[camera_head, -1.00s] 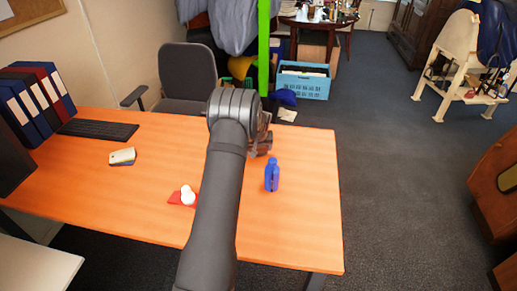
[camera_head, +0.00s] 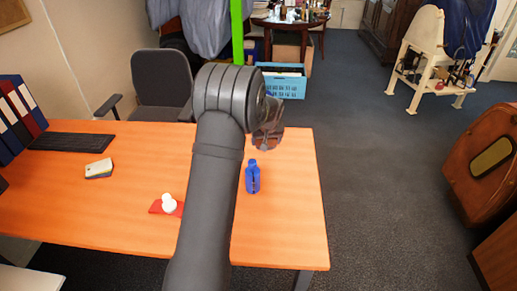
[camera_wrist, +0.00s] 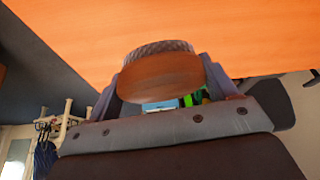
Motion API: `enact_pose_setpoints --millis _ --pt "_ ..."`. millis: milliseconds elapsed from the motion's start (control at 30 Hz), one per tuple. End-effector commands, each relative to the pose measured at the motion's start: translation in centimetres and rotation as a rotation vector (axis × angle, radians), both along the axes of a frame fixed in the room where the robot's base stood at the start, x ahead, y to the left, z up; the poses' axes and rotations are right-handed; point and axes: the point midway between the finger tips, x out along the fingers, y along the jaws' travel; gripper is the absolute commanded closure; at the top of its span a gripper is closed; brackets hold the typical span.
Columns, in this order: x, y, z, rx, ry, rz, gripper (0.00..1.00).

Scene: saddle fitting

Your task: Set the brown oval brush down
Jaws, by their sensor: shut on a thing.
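The brown oval brush (camera_wrist: 160,78) is between the fingers of my gripper (camera_wrist: 163,90) in the wrist view. Its smooth brown back faces the camera, and a grey textured band of bristles shows along its upper edge. My gripper is shut on it. In the head view my gripper (camera_head: 266,140) is beyond the forearm, over the back right part of the orange desk (camera_head: 290,220). The brush is mostly hidden there by my arm. I cannot tell whether the brush touches the desk.
A blue bottle (camera_head: 253,177) stands on the desk just in front of my gripper. A white object (camera_head: 168,203) stands on a red piece left of my arm. A phone-like item (camera_head: 99,168) and a keyboard (camera_head: 72,142) lie farther left. The desk's right side is clear.

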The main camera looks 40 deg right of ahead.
Motion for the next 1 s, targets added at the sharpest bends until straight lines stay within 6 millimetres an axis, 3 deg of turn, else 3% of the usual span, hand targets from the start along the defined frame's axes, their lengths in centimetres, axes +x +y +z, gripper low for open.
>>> enact_pose_setpoints --millis 33,200,300,400,467,800,1000 --pt "-1.8 -1.1 0.1 0.0 0.0 -0.028 0.46" --pt "-6.8 -3.8 0.3 -0.002 0.0 -0.112 0.46" --pt "-8.9 -4.8 0.3 -0.001 0.0 -0.147 0.46" --pt "-9.5 -5.2 0.0 -0.001 0.0 -0.163 0.46" --pt "-8.9 -5.2 -0.6 0.0 0.002 -0.164 0.46" --pt "-1.4 -4.2 -5.1 0.001 0.002 -0.164 0.46" --pt "1.2 -4.0 -6.5 0.0 0.0 -0.166 0.46"
